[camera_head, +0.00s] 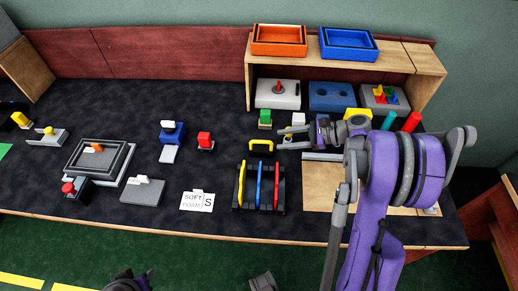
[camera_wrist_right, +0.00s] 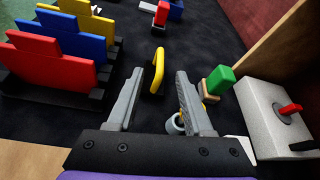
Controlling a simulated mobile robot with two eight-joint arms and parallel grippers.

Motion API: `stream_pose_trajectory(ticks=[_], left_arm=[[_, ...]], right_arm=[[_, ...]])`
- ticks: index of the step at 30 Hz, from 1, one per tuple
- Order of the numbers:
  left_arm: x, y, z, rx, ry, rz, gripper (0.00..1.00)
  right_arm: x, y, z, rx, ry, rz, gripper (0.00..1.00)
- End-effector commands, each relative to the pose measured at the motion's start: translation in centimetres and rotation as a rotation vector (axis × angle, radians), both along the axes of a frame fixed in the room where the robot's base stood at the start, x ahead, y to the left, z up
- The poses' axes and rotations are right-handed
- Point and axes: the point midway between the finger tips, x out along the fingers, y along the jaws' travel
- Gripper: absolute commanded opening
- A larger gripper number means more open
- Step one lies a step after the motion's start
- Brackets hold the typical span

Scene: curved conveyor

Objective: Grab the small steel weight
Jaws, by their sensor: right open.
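My right gripper (camera_head: 281,143) reaches in from the right over the dark mat. In the right wrist view its two fingers (camera_wrist_right: 160,75) are apart with nothing held between them. A small grey round piece (camera_wrist_right: 174,125), which looks like the steel weight, shows low beside the inner side of the right-hand finger and is partly hidden by it. A bit of yellow shows behind that finger. In the head view I cannot make out the weight; the gripper and wrist cover that area. My left gripper does not show clearly in either view.
A yellow handle (camera_head: 261,146) stands just beyond the fingertips. A green block (camera_head: 265,118) stands behind it. A rack with colored plates (camera_head: 259,187) is in front.

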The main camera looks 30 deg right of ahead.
Motion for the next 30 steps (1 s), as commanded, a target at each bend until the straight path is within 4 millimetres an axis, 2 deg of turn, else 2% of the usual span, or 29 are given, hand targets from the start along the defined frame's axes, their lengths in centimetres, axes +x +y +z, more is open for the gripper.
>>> stream_pose_trajectory(ticks=[17, 26, 30], left_arm=[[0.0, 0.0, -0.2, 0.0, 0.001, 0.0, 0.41], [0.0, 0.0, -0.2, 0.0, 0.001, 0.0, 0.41], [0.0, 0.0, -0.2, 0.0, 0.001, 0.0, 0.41]], right_arm=[[3.7, 5.0, -2.7, -0.003, 0.0, 0.002, 0.51], [4.0, 5.4, -2.9, -0.003, 0.0, -0.001, 0.51], [4.0, 5.3, -2.9, -0.003, 0.0, -0.001, 0.26]])
